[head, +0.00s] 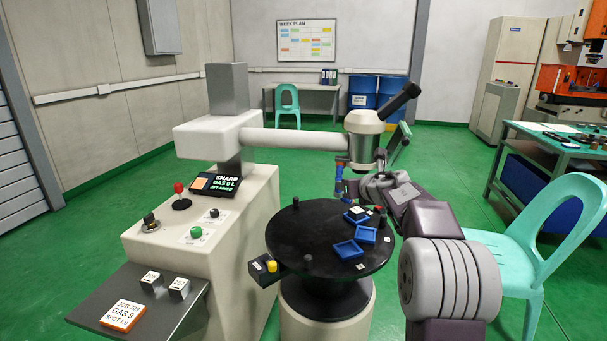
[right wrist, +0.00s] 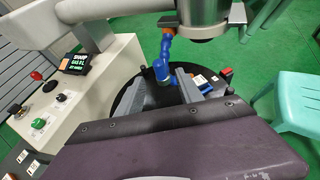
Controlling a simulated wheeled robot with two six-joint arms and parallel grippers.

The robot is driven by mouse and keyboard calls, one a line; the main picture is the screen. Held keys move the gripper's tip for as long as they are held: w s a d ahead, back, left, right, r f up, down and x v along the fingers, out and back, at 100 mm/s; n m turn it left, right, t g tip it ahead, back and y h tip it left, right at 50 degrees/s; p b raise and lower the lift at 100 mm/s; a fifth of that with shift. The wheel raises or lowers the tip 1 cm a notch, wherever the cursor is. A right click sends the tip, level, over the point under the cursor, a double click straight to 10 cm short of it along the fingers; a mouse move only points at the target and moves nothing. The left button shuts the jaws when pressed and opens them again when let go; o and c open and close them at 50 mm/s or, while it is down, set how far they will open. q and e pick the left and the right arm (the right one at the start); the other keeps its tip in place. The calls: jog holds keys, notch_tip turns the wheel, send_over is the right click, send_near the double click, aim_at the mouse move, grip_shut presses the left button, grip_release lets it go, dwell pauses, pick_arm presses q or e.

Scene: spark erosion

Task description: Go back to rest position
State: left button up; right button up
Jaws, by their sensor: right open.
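My right arm comes in from the right in the head view and reaches over the black round table (head: 300,262). Its jaws are mostly hidden there behind the wrist. In the right wrist view, my right gripper (right wrist: 180,82) shows two grey fingers spread apart with nothing visible held between them. A blue jointed nozzle hose (right wrist: 163,62) hangs from the machine head close to the fingers; I cannot tell whether they touch. The hose also shows in the head view (head: 339,176). My left gripper is in neither view.
Blue trays (head: 348,250) lie on the table's right side. The machine head (head: 365,140) stands over the far side. A control console (head: 240,225) with a display (head: 216,183) and a shelf with a job card (head: 123,315) are at left. A turquoise chair (head: 520,255) stands at right.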

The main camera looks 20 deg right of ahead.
jog(key=s+a+f+m+y, duration=0.1)
jog(key=s+a+f+m, duration=0.15)
jog(key=a, duration=0.65)
jog(key=s+a+f+m+y, duration=0.15)
jog(key=a+m, duration=0.25)
jog(key=a, duration=0.5)
jog(key=s+a+f+m+g+h, duration=0.1)
jog(key=s+f+m+g, duration=1.1)
jog(key=s+f+m, duration=1.55)
notch_tip(320, 180, up, 28)
jog(key=s+m+p, duration=0.1)
jog(key=s+p, duration=0.1)
jog(key=p, duration=2.3)
jog(key=shift+s+a+p, duration=0.3)
jog(key=shift+a+p, duration=0.05)
jog(key=shift+a, duration=0.05)
